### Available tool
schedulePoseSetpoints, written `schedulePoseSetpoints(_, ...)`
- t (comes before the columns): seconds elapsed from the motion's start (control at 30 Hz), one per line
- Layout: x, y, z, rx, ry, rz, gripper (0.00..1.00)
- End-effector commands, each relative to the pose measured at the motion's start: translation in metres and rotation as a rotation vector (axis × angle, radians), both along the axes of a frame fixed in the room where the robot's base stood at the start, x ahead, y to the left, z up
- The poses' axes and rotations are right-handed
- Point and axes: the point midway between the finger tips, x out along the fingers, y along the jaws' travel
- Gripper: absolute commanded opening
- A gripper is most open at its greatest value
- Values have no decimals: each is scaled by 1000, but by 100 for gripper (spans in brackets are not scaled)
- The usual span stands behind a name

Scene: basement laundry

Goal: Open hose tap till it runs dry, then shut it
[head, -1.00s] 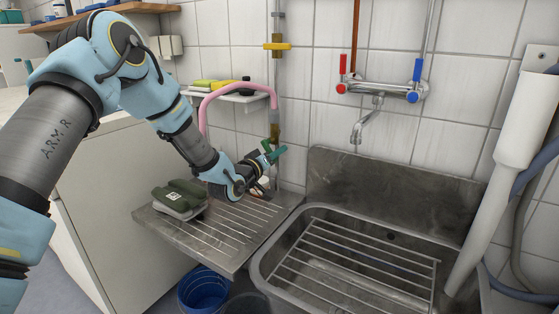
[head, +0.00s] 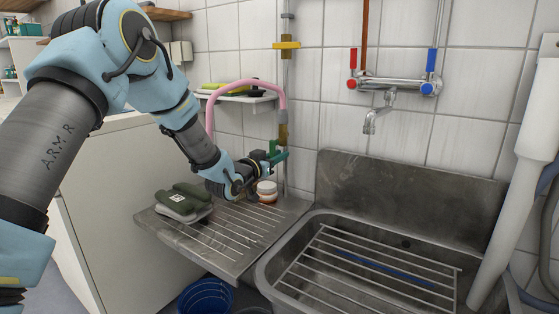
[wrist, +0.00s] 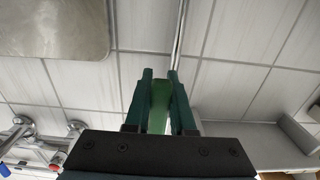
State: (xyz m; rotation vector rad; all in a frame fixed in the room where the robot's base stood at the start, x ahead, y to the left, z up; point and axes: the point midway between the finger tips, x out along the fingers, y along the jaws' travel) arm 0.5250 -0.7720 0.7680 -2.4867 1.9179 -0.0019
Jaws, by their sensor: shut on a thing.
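The hose tap's green handle (wrist: 159,108) is between the two dark teal fingers of my gripper (wrist: 161,78) in the wrist view. My gripper (head: 276,156) is shut on it in the head view, at the vertical wall pipe (head: 288,98) above the drainboard. Fingers and handle overlap in similar greens there, so the handle's exact angle is unclear. A brass fitting (head: 283,135) is just above. The tap's outlet is hidden, and I see no running water.
A steel drainboard (head: 215,247) holds dark green pads (head: 183,201) and a small white jar (head: 267,190). The sink (head: 350,180) with its grate is to the right. A yellow-handled valve (head: 287,45) sits higher up. A blue bucket (head: 206,298) stands below.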

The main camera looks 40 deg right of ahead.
Motion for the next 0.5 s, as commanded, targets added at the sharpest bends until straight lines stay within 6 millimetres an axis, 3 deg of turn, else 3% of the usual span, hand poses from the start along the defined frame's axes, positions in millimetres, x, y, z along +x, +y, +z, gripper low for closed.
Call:
schedulePoseSetpoints(0.47,1,1,0,4,-15,1,0)
schedulePoseSetpoints(0.5,1,1,0,4,-15,1,24)
